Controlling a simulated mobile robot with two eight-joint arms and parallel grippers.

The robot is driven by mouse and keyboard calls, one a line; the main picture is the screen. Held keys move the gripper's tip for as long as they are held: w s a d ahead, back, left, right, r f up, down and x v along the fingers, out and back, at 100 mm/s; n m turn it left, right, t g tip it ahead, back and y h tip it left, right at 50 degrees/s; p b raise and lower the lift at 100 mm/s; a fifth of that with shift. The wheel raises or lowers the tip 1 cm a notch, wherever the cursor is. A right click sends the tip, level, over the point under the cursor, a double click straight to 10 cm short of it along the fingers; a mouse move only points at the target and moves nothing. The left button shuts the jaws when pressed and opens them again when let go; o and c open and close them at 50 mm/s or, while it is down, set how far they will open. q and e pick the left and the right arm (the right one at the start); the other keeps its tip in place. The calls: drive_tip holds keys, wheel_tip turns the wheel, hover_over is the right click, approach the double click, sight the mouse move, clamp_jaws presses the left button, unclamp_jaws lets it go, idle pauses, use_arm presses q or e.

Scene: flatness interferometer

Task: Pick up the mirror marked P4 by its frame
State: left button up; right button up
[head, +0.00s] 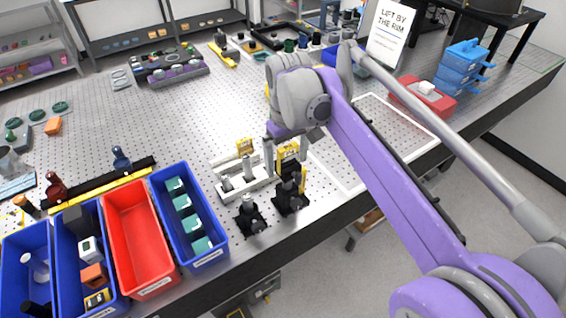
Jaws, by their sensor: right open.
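One yellow frame (288,156) sits upright on a black post mount (289,197). My left gripper is out of view.
An empty black mount (248,217) stands just left of the nearer mount. Blue bins (203,255) and a red bin (137,240) line the front left. A sign reading "LIFT BY THE RIM" (391,30) stands at the back. A red box (422,97) is at right.

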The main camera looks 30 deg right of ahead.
drive_tip(key=shift+d, duration=0.15)
drive_tip(key=shift+c, duration=0.7)
drive_tip(key=c, duration=1.4)
drive_tip(key=shift+o, duration=0.2)
drive_tip(key=shift+r, duration=0.1)
